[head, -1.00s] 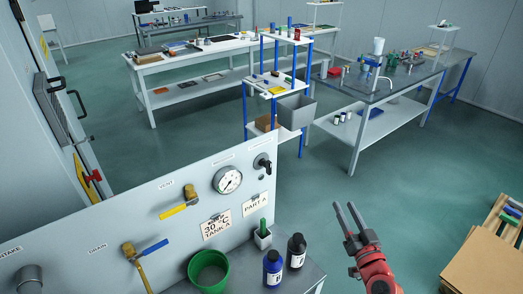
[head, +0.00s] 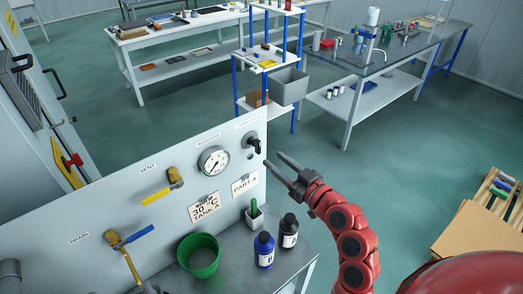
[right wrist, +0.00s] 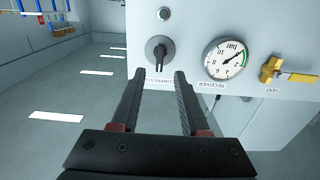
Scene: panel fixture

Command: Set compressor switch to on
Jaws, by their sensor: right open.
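The compressor switch is a black rotary knob (head: 254,143) at the upper right corner of the grey panel (head: 110,207). In the right wrist view the knob (right wrist: 158,50) sits on a round dark plate, with its bar about vertical in that picture. A label beside it is partly hidden by a finger. My right gripper (head: 272,158) is open and empty, with its fingers pointing at the panel. In the right wrist view its fingertips (right wrist: 159,73) lie either side of the knob's line, seemingly short of it. My left gripper is not seen.
Beside the switch is a pressure gauge (head: 213,161). A yellow vent valve (head: 165,188) and a blue-handled drain valve (head: 130,240) are further left. Below stand a green bucket (head: 199,257), a blue bottle (head: 264,250) and a black bottle (head: 289,231).

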